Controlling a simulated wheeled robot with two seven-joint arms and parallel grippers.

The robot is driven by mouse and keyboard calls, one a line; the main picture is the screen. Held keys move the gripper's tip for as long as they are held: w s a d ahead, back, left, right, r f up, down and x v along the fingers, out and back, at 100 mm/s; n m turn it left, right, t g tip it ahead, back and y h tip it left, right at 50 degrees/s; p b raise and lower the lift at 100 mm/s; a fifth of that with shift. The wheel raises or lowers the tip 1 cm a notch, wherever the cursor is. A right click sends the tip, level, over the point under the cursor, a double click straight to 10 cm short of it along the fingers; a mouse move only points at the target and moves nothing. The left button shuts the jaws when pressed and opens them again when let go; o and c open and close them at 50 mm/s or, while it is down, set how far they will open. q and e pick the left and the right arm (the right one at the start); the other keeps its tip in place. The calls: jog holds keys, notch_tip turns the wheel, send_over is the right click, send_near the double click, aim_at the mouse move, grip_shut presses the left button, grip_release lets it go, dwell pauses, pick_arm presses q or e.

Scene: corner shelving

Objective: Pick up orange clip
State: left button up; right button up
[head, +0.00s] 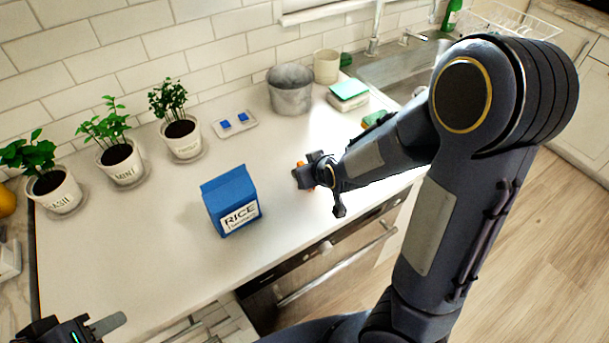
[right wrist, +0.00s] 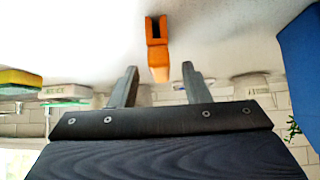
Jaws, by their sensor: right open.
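The orange clip (right wrist: 157,48) lies on the white countertop. In the right wrist view it is beyond my right gripper (right wrist: 160,80), lined up with the gap between its two spread fingers. In the head view my right gripper (head: 318,190) is low over the counter, right of the blue rice box, and hides most of the clip; only small orange patches show there. My left gripper (head: 95,328) is at the bottom left, away from the clip, partly cut off; its opening is unclear.
A blue rice box (head: 233,202) stands left of the right gripper. The sink (head: 400,70) is at the back right. The front left counter is clear.

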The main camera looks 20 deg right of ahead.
jog(key=x, duration=0.3)
jog(key=shift+w+f, duration=0.25)
jog(key=shift+f, duration=0.05)
jog(key=shift+a, duration=0.1)
grip_shut()
jog(key=shift+r, duration=0.15)
